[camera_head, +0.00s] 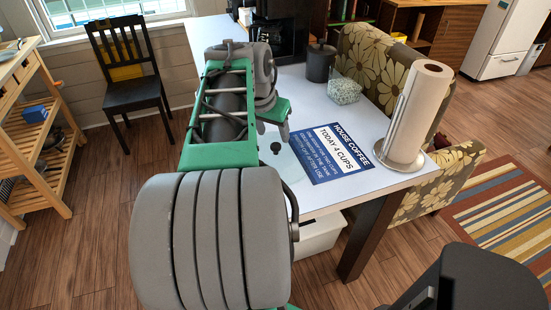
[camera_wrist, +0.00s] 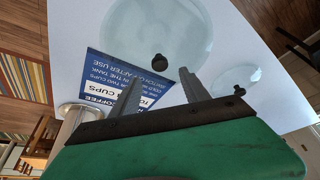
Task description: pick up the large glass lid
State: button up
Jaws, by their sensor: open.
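The large glass lid is a clear, faint disc with a black knob. It lies on the white table beside the sign, and in the wrist view the lid (camera_wrist: 165,25) fills the upper middle. In the head view its knob (camera_head: 275,148) shows just below my gripper (camera_head: 273,131); the glass is hard to make out. In the wrist view my gripper (camera_wrist: 161,80) is open and empty, its fingers apart. The knob stands just beyond the gap between the fingertips, with no visible contact.
A smaller glass lid (camera_wrist: 235,78) lies to the right in the wrist view. A patterned chair (camera_head: 372,65) stands behind.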

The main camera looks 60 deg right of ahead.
aim_at(276, 145)
jog(key=x, duration=0.5)
jog(key=shift+f, duration=0.4)
jog(key=shift+a, duration=0.1)
grip_shut()
jog(key=shift+w, duration=0.1)
dwell(0.8)
